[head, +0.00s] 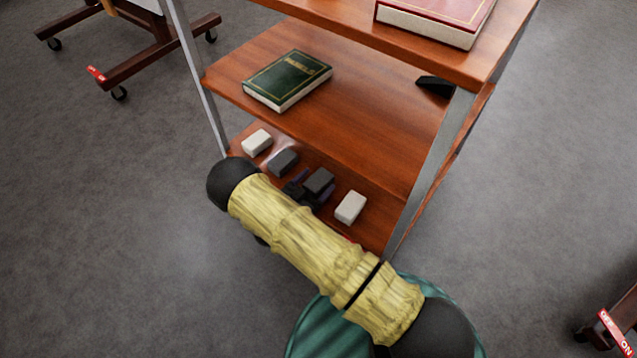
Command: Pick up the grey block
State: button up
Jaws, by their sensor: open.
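On the lowest shelf (372,229) of a wooden shelf unit lie two dark grey blocks. One grey block (284,161) is left of centre, and the other grey block (319,180) is nearer the middle. My gripper (301,186) is a small dark shape at the shelf's front, close beside the middle grey block and partly hidden by my arm. It is open. I cannot tell whether its fingers are around the block or touching it.
White blocks lie at the left (257,142) and right (350,207) of the grey ones. A green book (288,80) lies on the middle shelf (360,122) just above, a red book (440,18) on the upper shelf. Metal posts (432,170) flank the opening.

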aim_at(315, 183)
jog(key=shift+c, duration=0.2)
jog(key=c, duration=1.1)
jog(key=shift+o, duration=0.2)
notch_tip(315, 183, up, 10)
jog(key=p, duration=0.6)
